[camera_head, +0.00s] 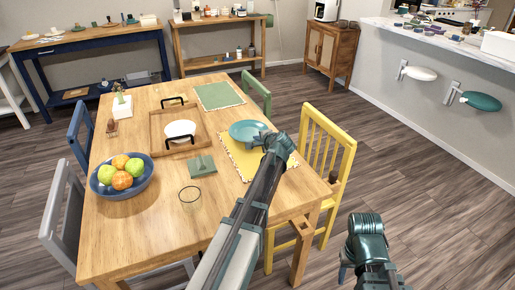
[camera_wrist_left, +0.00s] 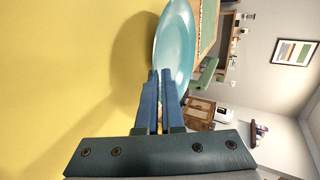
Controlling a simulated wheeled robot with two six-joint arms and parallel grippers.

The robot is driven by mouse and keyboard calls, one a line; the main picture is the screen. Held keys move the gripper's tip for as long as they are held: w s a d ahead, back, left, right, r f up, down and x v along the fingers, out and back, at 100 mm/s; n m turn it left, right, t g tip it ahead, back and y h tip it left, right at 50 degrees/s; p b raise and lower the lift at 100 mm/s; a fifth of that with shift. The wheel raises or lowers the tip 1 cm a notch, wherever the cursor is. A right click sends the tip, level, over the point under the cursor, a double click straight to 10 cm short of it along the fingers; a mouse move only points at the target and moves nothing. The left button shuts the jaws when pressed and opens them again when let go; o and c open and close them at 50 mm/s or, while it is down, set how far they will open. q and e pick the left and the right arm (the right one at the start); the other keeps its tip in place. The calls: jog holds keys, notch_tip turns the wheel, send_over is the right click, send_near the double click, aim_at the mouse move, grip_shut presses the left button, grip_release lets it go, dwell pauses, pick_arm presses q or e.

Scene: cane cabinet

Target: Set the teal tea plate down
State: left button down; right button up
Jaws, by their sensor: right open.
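The teal tea plate (camera_head: 248,131) is over the yellow placemat (camera_head: 246,162) at the right side of the wooden table. My left gripper (camera_head: 268,138) is at the plate's right edge. In the left wrist view its fingers (camera_wrist_left: 160,80) are shut on the near rim of the plate (camera_wrist_left: 174,45). The plate casts a shadow on the yellow mat (camera_wrist_left: 60,80), with its underside facing the mat; any small gap is hard to judge. My right gripper (camera_head: 344,272) is open and empty, low at the bottom right, away from the table, with its fingers partly hidden.
A yellow chair (camera_head: 322,150) stands close at the right.

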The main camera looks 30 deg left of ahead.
pick_arm(q)
notch_tip(320, 180, down, 2)
jog(key=shift+f+b, duration=0.15)
jog(key=shift+b, duration=0.5)
pick_arm(e)
notch_tip(320, 180, down, 2)
pick_arm(q)
jog(key=c, duration=1.3)
grip_release()
pick_arm(e)
jog(key=shift+f, duration=0.1)
